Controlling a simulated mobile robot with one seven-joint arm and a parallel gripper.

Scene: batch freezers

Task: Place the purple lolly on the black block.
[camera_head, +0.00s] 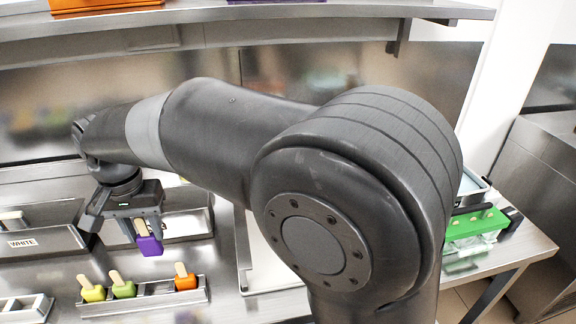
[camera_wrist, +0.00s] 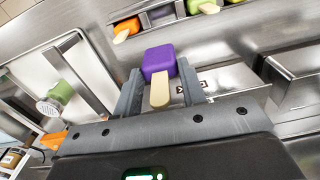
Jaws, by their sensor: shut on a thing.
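The purple lolly (camera_head: 150,245) hangs below my gripper (camera_head: 141,226) in the head view, above the steel counter and clear of it. In the wrist view the purple lolly (camera_wrist: 159,62) has its pale stick toward my gripper (camera_wrist: 160,88), and the two fingers are shut on the stick. My arm hides part of that area, and I cannot tell whether this piece is the black block.
A steel rack (camera_head: 145,301) holds yellow, green and orange lollies below the held one. A steel bin labelled WHITE (camera_head: 40,240) stands at left. A pale tray (camera_head: 262,268) lies partly behind my arm. A shelf (camera_head: 350,10) runs overhead.

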